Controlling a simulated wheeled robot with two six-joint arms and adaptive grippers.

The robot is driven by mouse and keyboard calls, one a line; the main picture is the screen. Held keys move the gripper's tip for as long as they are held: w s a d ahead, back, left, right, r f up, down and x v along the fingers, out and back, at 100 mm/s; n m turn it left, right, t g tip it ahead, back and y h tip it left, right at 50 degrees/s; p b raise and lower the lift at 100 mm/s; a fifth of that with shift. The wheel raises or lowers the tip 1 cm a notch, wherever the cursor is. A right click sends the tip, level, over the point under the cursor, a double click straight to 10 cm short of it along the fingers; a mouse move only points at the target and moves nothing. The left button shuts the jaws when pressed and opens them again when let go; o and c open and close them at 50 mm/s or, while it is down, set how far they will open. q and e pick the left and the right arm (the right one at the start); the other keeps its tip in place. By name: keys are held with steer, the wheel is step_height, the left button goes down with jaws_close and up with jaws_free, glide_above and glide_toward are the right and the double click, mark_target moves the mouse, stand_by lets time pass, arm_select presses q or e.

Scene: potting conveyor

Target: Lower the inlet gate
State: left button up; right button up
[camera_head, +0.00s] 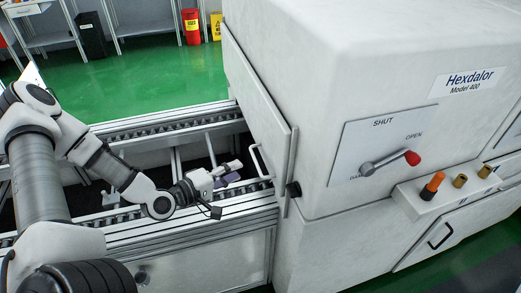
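The inlet gate (262,110) is a tall pale panel on the left side of the big white machine, where the conveyor meets it. A white bar handle (256,160) stands out from its lower part. I cannot tell how large a gap lies under the panel. My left gripper (239,171) is over the conveyor, just left of the handle and pointing at it. Its two fingers look apart with nothing held between them, and they do not appear to touch the handle. My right gripper is out of view.
The roller conveyor (170,125) runs from the left to the machine (330,60). Racks and bins stand far back on green floor.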

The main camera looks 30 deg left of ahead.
mark_target(256, 161)
arm_select(q)
steer(key=b+x, duration=0.1)
steer(key=x, duration=0.4)
steer(key=b+x, duration=0.1)
steer(key=x, duration=0.2)
steer(key=shift+d+r+b, duration=0.15)
steer(key=shift+d+b, duration=0.2)
steer(key=shift+d, duration=0.05)
steer(key=shift+a, duration=0.1)
jaws_close()
